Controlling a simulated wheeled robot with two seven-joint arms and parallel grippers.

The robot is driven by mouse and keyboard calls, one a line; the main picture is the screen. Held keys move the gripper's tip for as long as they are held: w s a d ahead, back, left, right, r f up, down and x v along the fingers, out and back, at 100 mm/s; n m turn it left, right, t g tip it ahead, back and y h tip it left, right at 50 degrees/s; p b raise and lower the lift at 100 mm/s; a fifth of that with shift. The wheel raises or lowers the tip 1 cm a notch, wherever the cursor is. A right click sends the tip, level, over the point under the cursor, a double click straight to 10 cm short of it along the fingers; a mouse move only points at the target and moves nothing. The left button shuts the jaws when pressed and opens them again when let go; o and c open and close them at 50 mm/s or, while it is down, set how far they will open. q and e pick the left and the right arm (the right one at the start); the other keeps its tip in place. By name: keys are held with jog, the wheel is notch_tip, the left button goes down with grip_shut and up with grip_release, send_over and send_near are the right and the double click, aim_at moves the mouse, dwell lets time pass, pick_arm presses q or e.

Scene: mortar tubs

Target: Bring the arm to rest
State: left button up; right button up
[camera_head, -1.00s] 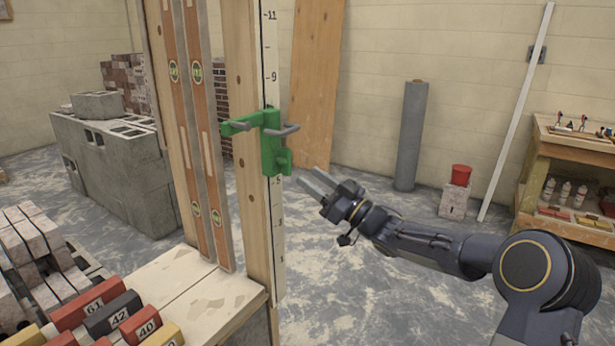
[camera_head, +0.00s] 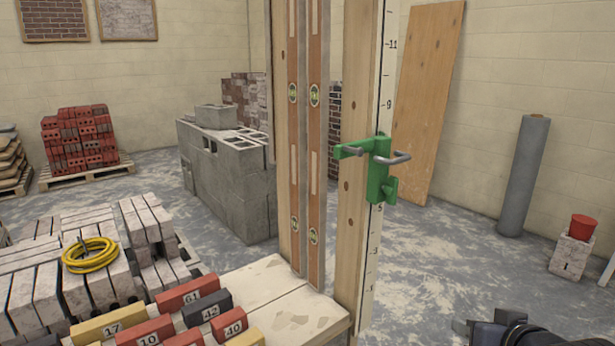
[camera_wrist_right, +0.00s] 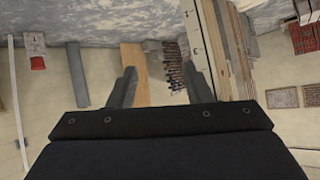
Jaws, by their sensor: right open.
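My right gripper (camera_wrist_right: 161,88) is open in the right wrist view, its two grey fingers apart with nothing between them. The wrist view shows the room upside down behind them. In the head view only a dark part of my right arm shows at the bottom right corner. A green bracket (camera_head: 378,172) with grey prongs is on the marked post (camera_head: 375,235) in the head view, apart from the arm. My left gripper is in neither view.
A wooden bench (camera_head: 290,310) holds numbered blocks (camera_head: 195,292) at the front. Two spirit levels (camera_head: 304,150) stand upright by the post. A grey roll (camera_head: 523,175) and a red bucket (camera_head: 582,227) on a block stand at right. Open floor lies between.

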jog(key=s+a+f+g+y+p, duration=0.1)
jog(key=s+a+f+g+y, duration=0.2)
jog(key=s, duration=0.6)
jog(key=s+a+f+g+y, duration=0.1)
jog(key=s+a+f+g, duration=0.3)
jog(key=s, duration=0.5)
notch_tip(320, 180, up, 13)
jog(key=t+p, duration=0.1)
jog(key=p, duration=1.3)
jog(key=shift+w+a, duration=0.3)
jog(key=shift+a, duration=0.15)
